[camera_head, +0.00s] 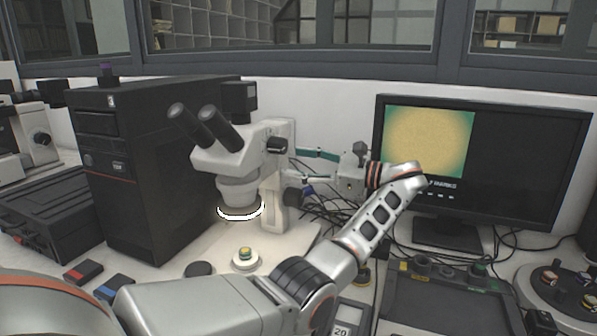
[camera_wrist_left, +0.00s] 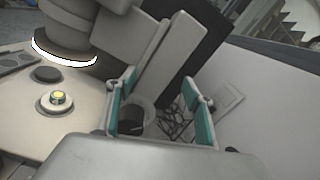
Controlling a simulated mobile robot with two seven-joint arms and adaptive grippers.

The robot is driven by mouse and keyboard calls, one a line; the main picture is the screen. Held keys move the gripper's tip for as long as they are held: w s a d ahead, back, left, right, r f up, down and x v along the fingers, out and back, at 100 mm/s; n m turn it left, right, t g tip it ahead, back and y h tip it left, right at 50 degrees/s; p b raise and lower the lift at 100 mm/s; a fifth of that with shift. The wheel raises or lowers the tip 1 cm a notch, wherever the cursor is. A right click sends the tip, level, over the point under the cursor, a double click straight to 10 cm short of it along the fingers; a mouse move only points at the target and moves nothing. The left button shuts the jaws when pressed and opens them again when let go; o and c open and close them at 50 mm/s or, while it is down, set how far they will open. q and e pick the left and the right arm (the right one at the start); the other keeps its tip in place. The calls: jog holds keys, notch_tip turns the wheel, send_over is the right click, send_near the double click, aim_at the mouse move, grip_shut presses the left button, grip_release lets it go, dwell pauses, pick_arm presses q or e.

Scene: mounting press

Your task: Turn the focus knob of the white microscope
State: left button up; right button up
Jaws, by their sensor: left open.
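The white microscope (camera_head: 240,150) stands in the middle of the bench, with black eyepieces at upper left and a glowing ring light under its head. A black focus knob (camera_head: 293,197) sits on the right side of its column. My left gripper (camera_head: 308,166) is open just right of the column, above the knob, its teal-lined fingers pointing left. In the left wrist view, a black knob (camera_wrist_left: 131,121) on a pale round base shows between the open fingers, closer to the left finger. I cannot tell whether a finger touches it. My right gripper is not in view.
A small round holder with a yellow-green sample (camera_head: 245,258) sits on the microscope base. A black computer tower (camera_head: 150,170) stands to the left. A monitor (camera_head: 490,160) stands to the right. Loose cables (camera_head: 330,212) run behind my arm.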

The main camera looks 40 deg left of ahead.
aim_at(301, 196)
pick_arm(q)
jog(key=w+d+f+m+t, duration=0.1)
jog(key=w+d+f, duration=0.3)
jog(key=d+f, duration=0.2)
jog(key=shift+n+g, duration=0.5)
jog(key=s+a+f+p, duration=0.2)
jog(key=s, duration=0.1)
jog(key=shift+s+a+f, duration=0.15)
jog(key=shift+f, duration=0.2)
jog(key=p+x, duration=0.2)
jog(key=x, duration=0.1)
jog(key=shift+a+f, duration=0.1)
jog(key=shift+f, duration=0.05)
jog(key=shift+s+a+f+p, duration=0.15)
jog(key=shift+a+f+p, duration=0.1)
jog(key=shift+a+p, duration=0.2)
jog(key=shift+f, duration=0.1)
jog(key=c, duration=1)
jog(key=shift+c, duration=0.5)
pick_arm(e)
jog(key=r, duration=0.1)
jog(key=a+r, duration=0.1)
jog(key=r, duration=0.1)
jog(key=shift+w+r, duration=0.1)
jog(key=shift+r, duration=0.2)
